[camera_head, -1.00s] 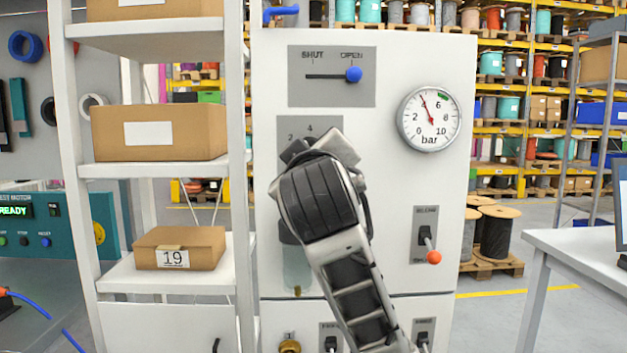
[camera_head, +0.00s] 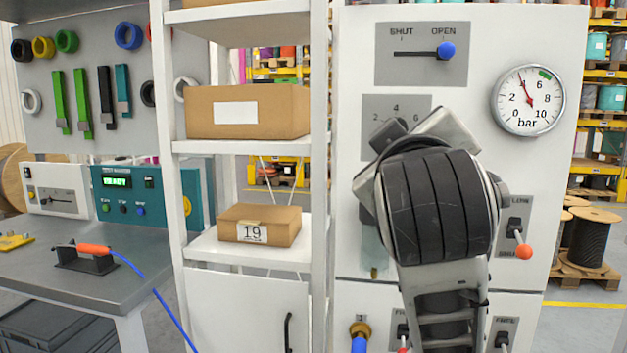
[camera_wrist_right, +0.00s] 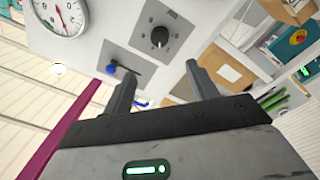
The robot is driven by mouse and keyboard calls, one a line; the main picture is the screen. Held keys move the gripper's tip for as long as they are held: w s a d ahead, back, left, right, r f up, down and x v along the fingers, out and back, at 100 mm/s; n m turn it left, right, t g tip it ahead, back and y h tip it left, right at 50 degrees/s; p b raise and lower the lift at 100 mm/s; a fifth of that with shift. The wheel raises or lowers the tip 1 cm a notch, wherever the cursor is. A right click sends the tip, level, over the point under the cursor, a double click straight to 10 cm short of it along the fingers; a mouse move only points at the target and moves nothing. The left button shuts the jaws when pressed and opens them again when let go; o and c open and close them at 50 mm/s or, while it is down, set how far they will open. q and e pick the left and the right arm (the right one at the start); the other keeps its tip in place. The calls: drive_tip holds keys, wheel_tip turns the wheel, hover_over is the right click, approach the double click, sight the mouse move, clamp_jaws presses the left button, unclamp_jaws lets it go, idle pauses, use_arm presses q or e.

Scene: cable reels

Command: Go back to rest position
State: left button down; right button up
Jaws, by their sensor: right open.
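My right arm (camera_head: 430,205) stands in front of the white control panel (camera_head: 360,240) in the head view and hides part of its numbered dial plate. My right gripper shows in the right wrist view (camera_wrist_right: 160,78). Its two fingers are wide apart with nothing between them. They point toward the panel, where the black dial knob (camera_wrist_right: 160,37) and the blue slider knob (camera_wrist_right: 112,68) show beyond the fingers. The fingers look clear of both knobs. In the head view the blue slider knob (camera_head: 446,50) is at OPEN. My left gripper is not in view.
A white shelf rack (camera_head: 320,180) with cardboard boxes stands left of the panel, close beside it. A grey workbench (camera_head: 130,285) with an orange-handled tool (camera_head: 94,249) is further left. A pressure gauge (camera_head: 528,99) and an orange-tipped lever (camera_head: 523,251) are right of my arm.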

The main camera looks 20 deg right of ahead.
drive_tip(key=shift+f, duration=0.1)
drive_tip(key=w+a+f+n+y, duration=0.2)
drive_tip(key=w+f, duration=0.2)
drive_tip(key=f, duration=0.3)
drive_tip(key=w+a+f+n+y, duration=0.1)
drive_tip(key=w+f+y, duration=0.15)
drive_tip(key=f, duration=0.35)
drive_tip(key=a+f+n+g+y, duration=0.1)
drive_tip(key=a+f+y, duration=0.1)
drive_tip(key=f, duration=0.7)
drive_tip(key=a+f+n+g+y, duration=0.1)
drive_tip(key=a+f+y, duration=0.1)
drive_tip(key=f, duration=0.8)
drive_tip(key=s+a+f+m+g+y, duration=0.2)
drive_tip(key=s+f, duration=0.7)
drive_tip(key=f, duration=0.3)
drive_tip(key=s+a+f+m+g+y, duration=0.1)
drive_tip(key=s+f+m+y, duration=0.1)
drive_tip(key=s+f, duration=0.8)
wheel_tip(320, 180, down, 3)
drive_tip(key=shift+s+a+f+m+g, duration=0.15)
drive_tip(key=shift+s+a+m+g, duration=0.15)
drive_tip(key=shift+a+g, duration=0.1)
drive_tip(key=shift+w, duration=0.1)
drive_tip(key=shift+d, duration=0.1)
